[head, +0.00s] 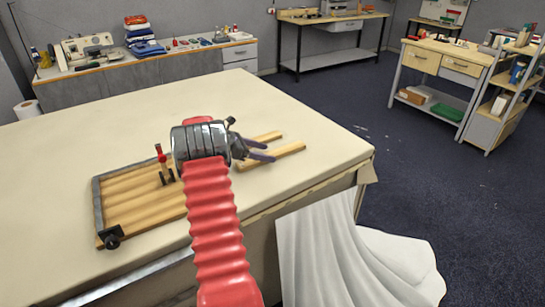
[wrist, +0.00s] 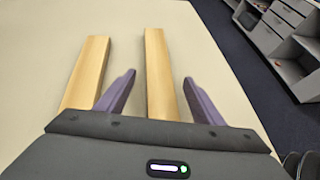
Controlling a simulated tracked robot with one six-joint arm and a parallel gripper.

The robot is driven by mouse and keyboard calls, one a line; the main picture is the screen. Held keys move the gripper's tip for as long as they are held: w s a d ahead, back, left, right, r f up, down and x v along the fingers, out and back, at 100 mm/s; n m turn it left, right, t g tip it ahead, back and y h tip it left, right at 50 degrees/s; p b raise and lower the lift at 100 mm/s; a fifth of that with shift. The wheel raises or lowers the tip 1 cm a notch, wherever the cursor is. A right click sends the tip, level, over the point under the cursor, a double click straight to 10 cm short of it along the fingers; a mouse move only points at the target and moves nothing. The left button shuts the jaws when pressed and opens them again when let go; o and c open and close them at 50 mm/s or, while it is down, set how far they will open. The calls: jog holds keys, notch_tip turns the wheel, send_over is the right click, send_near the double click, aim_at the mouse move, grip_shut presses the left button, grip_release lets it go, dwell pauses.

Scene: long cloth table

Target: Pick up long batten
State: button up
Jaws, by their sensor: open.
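Two pale wooden battens lie side by side on the table, a far one (head: 268,137) and a near one (head: 290,149). In the wrist view they are the left batten (wrist: 88,72) and the right batten (wrist: 158,70); the right one reaches slightly farther. My gripper (wrist: 160,77) is open, its purple fingers on either side of the right batten with gaps on both sides. The left finger lies between the two battens. The near ends of both are hidden by my gripper, so their full lengths cannot be compared. The gripper's height above the cloth is unclear.
A grey-edged frame with several wooden slats (head: 150,204) lies left of my arm, with a red-handled clamp (head: 161,155) and a black knob (head: 110,237). White cloth (head: 325,245) hangs at the table's front. The cream tabletop (head: 110,125) is clear behind the frame.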

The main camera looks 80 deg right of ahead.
jog(key=shift+x, duration=1.15)
jog(key=c, duration=1.3)
